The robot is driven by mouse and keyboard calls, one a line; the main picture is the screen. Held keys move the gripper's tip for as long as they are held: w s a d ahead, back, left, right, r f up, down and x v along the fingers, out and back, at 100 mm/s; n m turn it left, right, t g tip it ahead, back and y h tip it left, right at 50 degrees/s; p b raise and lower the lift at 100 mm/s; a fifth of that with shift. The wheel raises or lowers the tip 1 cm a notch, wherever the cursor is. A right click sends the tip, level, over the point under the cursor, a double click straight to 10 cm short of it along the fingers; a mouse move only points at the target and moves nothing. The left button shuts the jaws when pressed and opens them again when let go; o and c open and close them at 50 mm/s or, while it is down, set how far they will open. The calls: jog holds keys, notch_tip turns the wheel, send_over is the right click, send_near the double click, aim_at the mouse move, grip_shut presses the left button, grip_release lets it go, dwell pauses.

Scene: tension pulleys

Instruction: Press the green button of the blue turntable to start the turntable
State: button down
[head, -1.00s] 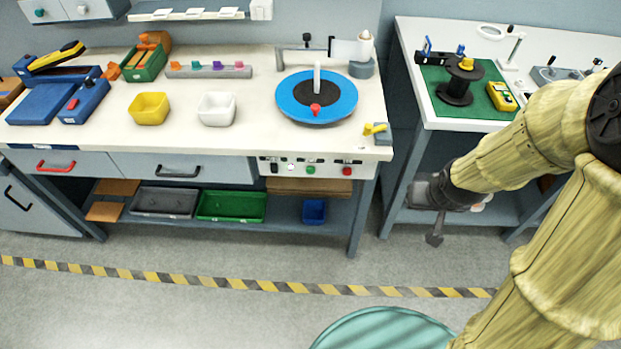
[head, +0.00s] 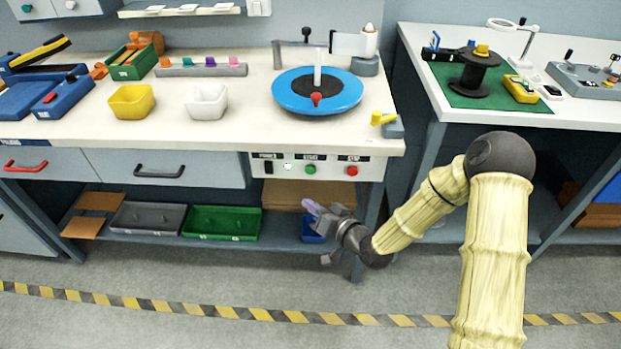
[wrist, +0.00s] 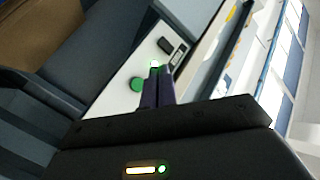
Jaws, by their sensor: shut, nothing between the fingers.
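The blue turntable (head: 345,97) sits on the workbench in the head view, with a black centre, a white post and a red knob. The green button (head: 310,169) is on the white control panel (head: 330,161) at the bench front, between a small white light and a red button (head: 352,171). It also shows in the wrist view (wrist: 136,84), left of my fingers. My gripper (head: 310,207) is below the panel in the head view, its fingers pointing up and left. In the wrist view my gripper (wrist: 158,72) is shut and empty, with its purplish fingers together. I see no contact with the button.
A black switch (head: 268,168) is on the panel's left. Yellow (head: 131,100) and white (head: 206,101) bins stand on the bench. A lower shelf holds a green tray (head: 222,222) and a blue bin (head: 312,230). The floor in front is open.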

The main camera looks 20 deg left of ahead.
aim_at(310, 170)
jog(key=shift+w+r, duration=0.1)
jog(key=w+a, duration=0.2)
jog(key=w, duration=0.6)
jog(key=shift+w, duration=0.15)
jog(key=shift+w, duration=0.15)
dwell(2.0)
jog(key=shift+w+a, duration=0.1)
jog(key=shift+w, duration=0.2)
